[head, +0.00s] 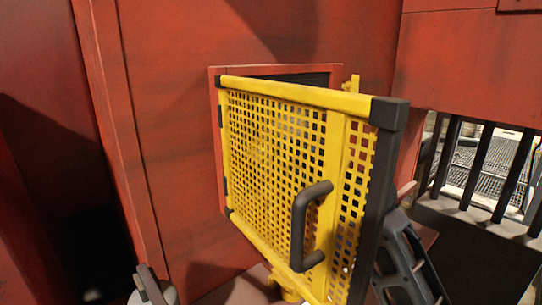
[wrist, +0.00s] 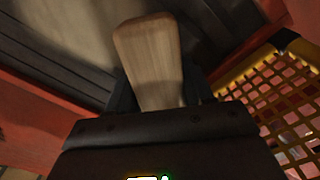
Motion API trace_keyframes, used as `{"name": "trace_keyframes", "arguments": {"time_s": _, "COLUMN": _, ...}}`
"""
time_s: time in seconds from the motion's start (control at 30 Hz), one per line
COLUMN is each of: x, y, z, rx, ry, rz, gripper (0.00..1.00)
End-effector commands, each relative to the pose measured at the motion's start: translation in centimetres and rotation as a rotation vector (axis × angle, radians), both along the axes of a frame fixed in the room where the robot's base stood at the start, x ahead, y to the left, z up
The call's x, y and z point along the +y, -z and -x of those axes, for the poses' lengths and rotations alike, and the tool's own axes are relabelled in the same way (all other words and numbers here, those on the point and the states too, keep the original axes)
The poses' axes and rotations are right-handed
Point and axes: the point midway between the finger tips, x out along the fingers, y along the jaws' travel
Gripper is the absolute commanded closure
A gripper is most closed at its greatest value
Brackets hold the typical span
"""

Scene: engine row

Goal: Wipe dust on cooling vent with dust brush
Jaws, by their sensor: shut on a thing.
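My gripper (wrist: 158,95) is shut on the wooden handle of the dust brush (wrist: 150,55) in the wrist view. The bristles cannot be made out. In the head view a red-framed recess in the red wall shows a strip of dark slats, likely the cooling vent (head: 305,78), mostly hidden behind an open yellow mesh door. In the wrist view a dark-edged, grey-brown surface (wrist: 55,40) lies beyond the brush; I cannot tell whether they touch.
The yellow mesh door (head: 275,140) swings out from the wall, with a black handle (head: 300,228) and dark edge. It also shows close on the right in the wrist view (wrist: 285,100). A barred opening (head: 485,165) is at the right. A grey object (head: 150,288) stands at lower left.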

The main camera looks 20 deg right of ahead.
Motion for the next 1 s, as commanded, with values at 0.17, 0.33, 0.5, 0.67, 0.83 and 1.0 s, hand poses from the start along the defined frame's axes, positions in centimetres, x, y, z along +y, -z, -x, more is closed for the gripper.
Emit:
{"name": "trace_keyframes", "arguments": {"time_s": 0.17, "x": 0.1, "y": 0.0, "z": -0.3, "rx": 0.000, "ry": 0.000, "rz": 0.000, "gripper": 0.73}}
{"name": "trace_keyframes", "arguments": {"time_s": 0.33, "x": 0.2, "y": 0.0, "z": -0.6, "rx": 0.001, "ry": 0.001, "rz": 0.000, "gripper": 0.73}}
{"name": "trace_keyframes", "arguments": {"time_s": 0.5, "x": 0.3, "y": 0.0, "z": -0.9, "rx": -0.001, "ry": 0.001, "rz": 0.001, "gripper": 0.73}}
{"name": "trace_keyframes", "arguments": {"time_s": 0.67, "x": 0.4, "y": 0.0, "z": -1.2, "rx": -0.001, "ry": 0.000, "rz": 0.000, "gripper": 0.73}}
{"name": "trace_keyframes", "arguments": {"time_s": 0.83, "x": 0.5, "y": 0.0, "z": -1.4, "rx": -0.001, "ry": 0.000, "rz": -0.001, "gripper": 0.73}}
{"name": "trace_keyframes", "arguments": {"time_s": 1.0, "x": 0.1, "y": 0.1, "z": -1.5, "rx": -0.001, "ry": 0.002, "rz": 0.000, "gripper": 0.73}}
